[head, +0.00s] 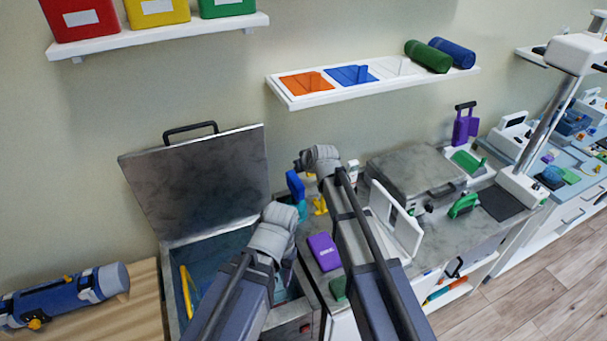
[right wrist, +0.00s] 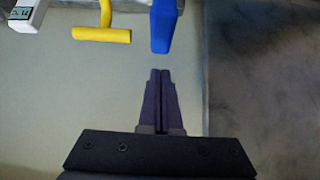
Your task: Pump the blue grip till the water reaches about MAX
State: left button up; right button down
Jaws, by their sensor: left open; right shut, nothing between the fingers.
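The blue grip (head: 295,185) stands upright on the worktop just right of the open tank (head: 172,262). It also shows at the top of the right wrist view (right wrist: 163,27). My right gripper (right wrist: 159,75) is shut and empty, its tips pointing at the blue grip with a small gap in the picture. In the head view my right arm hides most of that gripper. My left gripper (head: 288,266) is open over the tank's right side, mostly hidden by its own wrist. The tank's inside looks blue; I cannot make out the water level or a MAX mark.
A yellow handle (right wrist: 102,35) stands left of the blue grip in the right wrist view. A purple box (head: 324,251) lies between my arms. The raised tank lid (head: 200,180) stands behind the tank, and a white shelf (head: 375,86) hangs above. A white panel (head: 397,222) stands right of my right arm.

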aim_at(300, 189)
jog(key=f+b, duration=0.1)
jog(key=w+f+b, duration=0.1)
jog(key=f, duration=0.1)
jog(key=f+b, duration=0.1)
jog(key=shift+w+a+f, duration=0.3)
jog(key=shift+a, duration=0.05)
pick_arm(q)
jog(key=shift+f+b, duration=0.8)
jog(key=shift+f, duration=2.1)
pick_arm(e)
jog(key=shift+f, duration=0.6)
pick_arm(q)
notch_tip(300, 189, down, 6)
jog(key=b, duration=0.5)
jog(key=shift+r+b, duration=0.15)
jog(key=shift+b, duration=0.25)
pick_arm(e)
notch_tip(300, 189, down, 6)
jog(key=shift+r, duration=0.15)
pick_arm(q)
jog(key=shift+s+r, duration=0.1)
pick_arm(e)
jog(key=shift+s+r, duration=0.1)
jog(key=shift+s, duration=0.05)
pick_arm(q)
jog(key=shift+r+p, duration=0.15)
jog(key=shift+p, duration=0.15)
pick_arm(e)
jog(key=shift+r, duration=0.15)
